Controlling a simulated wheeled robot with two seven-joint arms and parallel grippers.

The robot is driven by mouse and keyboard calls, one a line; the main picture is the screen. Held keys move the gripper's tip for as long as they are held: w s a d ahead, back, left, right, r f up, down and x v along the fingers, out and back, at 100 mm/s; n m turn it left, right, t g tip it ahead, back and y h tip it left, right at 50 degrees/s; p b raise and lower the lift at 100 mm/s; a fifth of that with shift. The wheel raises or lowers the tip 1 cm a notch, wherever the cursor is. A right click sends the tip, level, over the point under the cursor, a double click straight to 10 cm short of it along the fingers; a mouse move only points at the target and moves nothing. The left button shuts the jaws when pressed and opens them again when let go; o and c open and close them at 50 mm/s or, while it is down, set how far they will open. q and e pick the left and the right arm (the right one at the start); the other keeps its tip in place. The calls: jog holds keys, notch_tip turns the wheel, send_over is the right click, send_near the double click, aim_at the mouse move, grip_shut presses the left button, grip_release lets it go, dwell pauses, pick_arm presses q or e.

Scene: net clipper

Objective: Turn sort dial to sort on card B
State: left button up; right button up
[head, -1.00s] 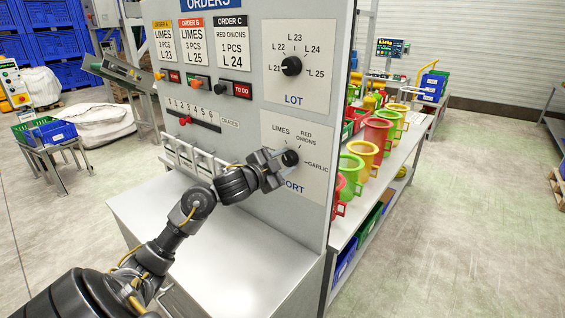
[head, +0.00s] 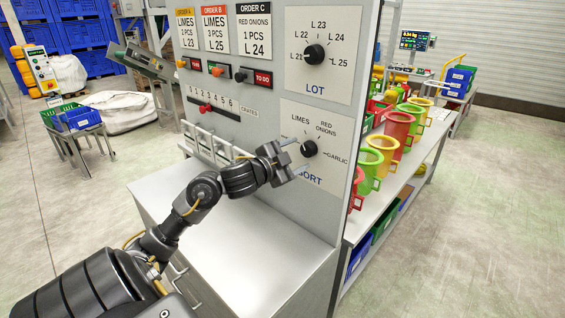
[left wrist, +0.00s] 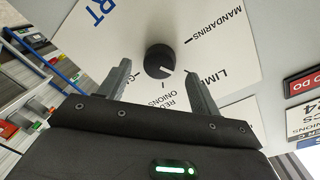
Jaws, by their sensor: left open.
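The sort dial (head: 309,149) is a black round knob on a white plate labelled SORT, low on the grey panel. LIMES, RED ONIONS and GARLIC show around it; MANDARINS also shows in the left wrist view. There, the knob (left wrist: 160,61) has a white mark pointing to the LIMES and RED ONIONS side; its exact tick is hard to tell. Order card B (head: 214,30), with a red-orange header, reads LIMES, 3 PCS, L 25. My left gripper (head: 297,161) is open and empty, just in front of and below the knob, apparently apart from it. My right gripper is not in view.
The LOT dial (head: 314,54) is above the sort plate. A crates slider (head: 206,108) and several coloured switches are to the left. A metal ledge (head: 225,225) juts out below the panel. Coloured bins (head: 397,130) stand on a shelf to the right.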

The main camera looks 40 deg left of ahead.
pick_arm(q)
jog(key=s, duration=0.7)
jog(key=shift+s+r+b, duration=0.25)
jog(key=shift+s+b, duration=0.05)
jog(key=shift+b, duration=0.15)
jog(key=shift+a, duration=0.1)
